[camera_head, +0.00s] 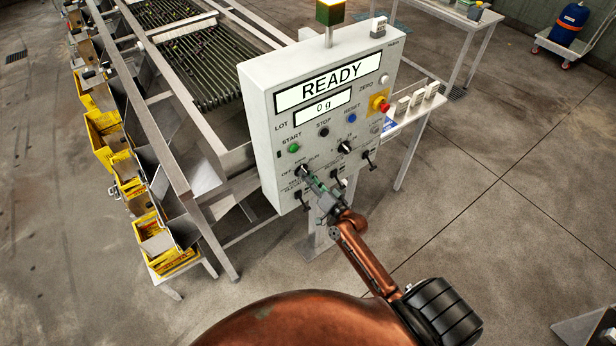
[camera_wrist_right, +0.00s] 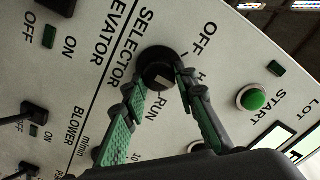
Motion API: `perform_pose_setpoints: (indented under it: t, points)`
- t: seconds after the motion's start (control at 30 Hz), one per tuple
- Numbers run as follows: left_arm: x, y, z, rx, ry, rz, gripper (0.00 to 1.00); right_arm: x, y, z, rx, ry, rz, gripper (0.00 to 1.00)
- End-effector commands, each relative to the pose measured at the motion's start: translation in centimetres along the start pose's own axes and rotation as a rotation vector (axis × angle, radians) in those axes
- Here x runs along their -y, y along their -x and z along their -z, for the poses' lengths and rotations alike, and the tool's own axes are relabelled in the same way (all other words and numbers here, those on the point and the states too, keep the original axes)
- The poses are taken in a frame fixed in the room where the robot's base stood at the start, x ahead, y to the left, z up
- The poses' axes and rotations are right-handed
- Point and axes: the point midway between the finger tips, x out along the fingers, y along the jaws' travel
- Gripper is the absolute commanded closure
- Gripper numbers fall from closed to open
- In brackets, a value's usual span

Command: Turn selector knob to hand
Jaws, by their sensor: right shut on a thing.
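The selector knob (camera_wrist_right: 157,70) is round and black with a pale mark, on the grey control panel (camera_head: 264,110). In the right wrist view the words SELECTOR, OFF and RUN stand around it; a label beginning with H is partly hidden by a finger. My right gripper (camera_wrist_right: 160,88) has its two green-padded fingers closed on the knob from both sides. My left gripper does not show.
The panel display reads READY and 0 g. The green START button (camera_wrist_right: 252,98) is close to the right gripper. ELEVATOR and BLOWER switches (camera_wrist_right: 35,112) sit nearby. A red emergency stop (camera_head: 380,104) is at the panel's right. The roller sizer (camera_head: 195,60) stands behind at left.

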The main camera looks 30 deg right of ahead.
Motion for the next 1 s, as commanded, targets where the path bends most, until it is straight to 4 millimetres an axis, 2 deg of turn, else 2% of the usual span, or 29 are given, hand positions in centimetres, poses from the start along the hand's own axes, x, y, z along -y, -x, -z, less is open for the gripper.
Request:
perform_pose_setpoints:
  t: [0.13, 0.17, 0.4, 0.77, 0.87, 1.0]
  points:
    - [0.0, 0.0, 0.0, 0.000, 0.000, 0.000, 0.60, 0.1, -0.1, 0.2, -0.004, 0.002, 0.001, 0.98]
    - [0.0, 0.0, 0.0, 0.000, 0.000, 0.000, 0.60, 0.1, -0.1, 0.2, -0.004, 0.002, 0.001, 0.73]
    - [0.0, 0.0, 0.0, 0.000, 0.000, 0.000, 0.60, 0.0, 0.0, 0.1, -0.002, 0.002, 0.001, 0.57]
    - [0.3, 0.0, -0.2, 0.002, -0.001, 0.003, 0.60, -0.1, 0.5, 0.0, 0.000, 0.002, -0.001, 0.56]
    - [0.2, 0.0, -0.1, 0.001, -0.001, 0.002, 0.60, -0.1, 1.8, 0.0, 0.000, 0.002, -0.002, 0.56]
    - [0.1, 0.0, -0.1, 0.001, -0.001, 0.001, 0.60, -0.2, 4.6, 0.0, 0.001, 0.003, -0.003, 0.56]
